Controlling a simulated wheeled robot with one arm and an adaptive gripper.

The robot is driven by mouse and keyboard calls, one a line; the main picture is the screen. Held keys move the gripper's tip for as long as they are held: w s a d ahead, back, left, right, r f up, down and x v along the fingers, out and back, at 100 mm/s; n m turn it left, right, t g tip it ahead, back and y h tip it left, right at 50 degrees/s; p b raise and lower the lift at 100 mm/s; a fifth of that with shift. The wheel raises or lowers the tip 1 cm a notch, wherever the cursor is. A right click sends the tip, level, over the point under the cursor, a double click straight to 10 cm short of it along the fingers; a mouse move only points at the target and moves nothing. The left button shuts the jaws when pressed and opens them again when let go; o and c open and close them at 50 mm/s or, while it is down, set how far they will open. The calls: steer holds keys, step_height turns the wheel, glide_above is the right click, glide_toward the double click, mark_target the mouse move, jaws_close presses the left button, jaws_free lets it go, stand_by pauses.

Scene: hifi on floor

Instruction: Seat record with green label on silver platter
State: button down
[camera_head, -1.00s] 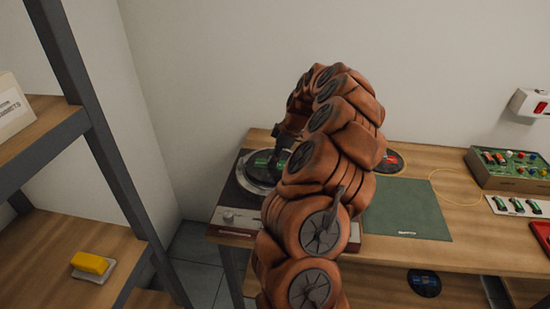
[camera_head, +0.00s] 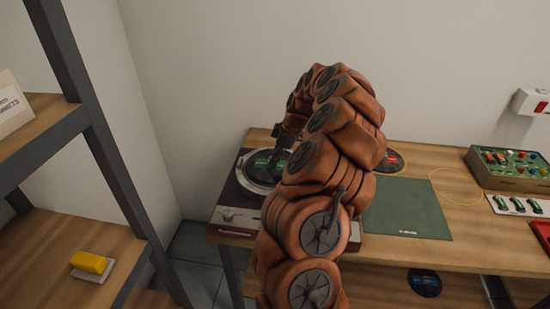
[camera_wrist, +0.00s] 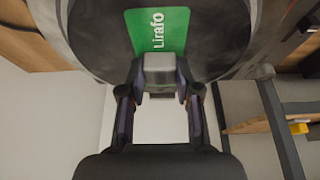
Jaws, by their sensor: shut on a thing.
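The record with the green label (camera_head: 262,161) lies over the silver platter (camera_head: 249,184) of the turntable. In the wrist view the record (camera_wrist: 105,45) is a dark disc with a green label marked "Lirafo" (camera_wrist: 160,29). My gripper (camera_wrist: 160,82) is shut on a grey block at the record's near side. The platter's pale rim shows around the dark disc. I cannot tell whether the record rests fully on the platter. My arm hides the right part of the turntable in the head view.
The turntable base (camera_head: 228,217) stands at the left end of the wooden bench (camera_head: 460,255). A red-labelled record (camera_head: 390,160) and a green mat (camera_head: 408,208) lie to its right. Another record (camera_head: 424,283) is below. A shelf with a yellow block (camera_head: 90,262) stands at left.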

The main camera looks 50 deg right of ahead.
steer(key=shift+f+b, duration=0.5)
steer(key=shift+b, duration=0.1)
stand_by(0.7)
stand_by(0.3)
steer(key=c, duration=0.7)
jaws_free()
steer(key=v, duration=0.5)
steer(key=w+p+v, duration=0.1)
steer(key=v, duration=0.5)
steer(key=w+a+r+v, duration=0.1)
steer(key=v, duration=0.5)
steer(key=shift+s+a+r, duration=0.1)
steer(key=shift+s+r, duration=0.05)
steer(key=shift+r, duration=0.1)
stand_by(0.8)
